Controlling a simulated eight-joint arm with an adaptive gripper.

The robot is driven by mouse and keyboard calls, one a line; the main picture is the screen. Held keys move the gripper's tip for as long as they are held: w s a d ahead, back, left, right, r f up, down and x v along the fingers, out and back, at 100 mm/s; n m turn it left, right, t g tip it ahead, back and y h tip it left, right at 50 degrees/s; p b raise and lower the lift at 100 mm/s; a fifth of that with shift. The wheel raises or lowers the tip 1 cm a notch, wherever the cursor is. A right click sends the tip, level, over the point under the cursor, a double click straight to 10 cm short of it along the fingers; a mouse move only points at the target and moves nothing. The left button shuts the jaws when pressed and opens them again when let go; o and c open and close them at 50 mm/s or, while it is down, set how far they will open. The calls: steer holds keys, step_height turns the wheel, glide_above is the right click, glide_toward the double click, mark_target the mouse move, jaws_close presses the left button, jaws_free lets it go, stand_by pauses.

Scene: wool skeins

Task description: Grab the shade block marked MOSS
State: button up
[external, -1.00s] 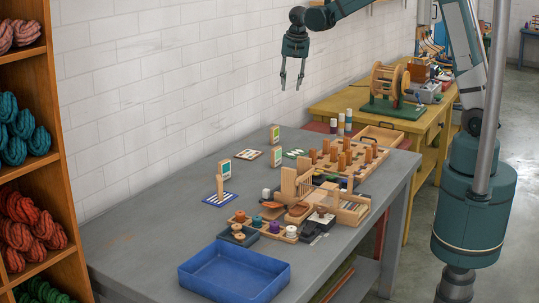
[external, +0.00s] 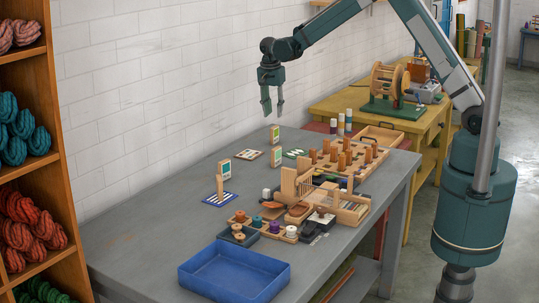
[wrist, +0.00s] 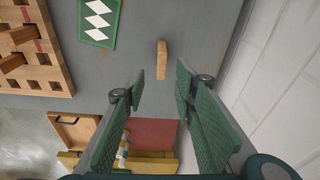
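My gripper (external: 273,113) is open and empty, in the air above the back of the table. In the wrist view a wooden block (wrist: 162,60), seen from above, lies beyond the open fingers (wrist: 159,88), apart from them. Its face is hidden there.
A green card with white diamonds (wrist: 99,22) lies beside that block. A pegboard (external: 346,158) is to the right. Wooden racks and trays (external: 298,184) crowd the middle, with a blue tray (external: 235,286) in front. A white brick wall (wrist: 285,65) runs close behind.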

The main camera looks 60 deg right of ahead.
mark_target(274, 127)
steer(key=shift+w+d+f, duration=0.2)
steer(key=shift+w+f, duration=0.1)
steer(key=shift+f, duration=0.35)
steer(key=shift+d+f, duration=0.2)
steer(key=shift+f, duration=1.05)
steer(key=shift+f, duration=0.1)
steer(key=shift+d+f+b, duration=0.2)
steer(key=shift+f, duration=1.05)
steer(key=shift+d+f+b, duration=0.2)
steer(key=shift+f, duration=1.05)
steer(key=shift+c, duration=0.5)
jaws_close()
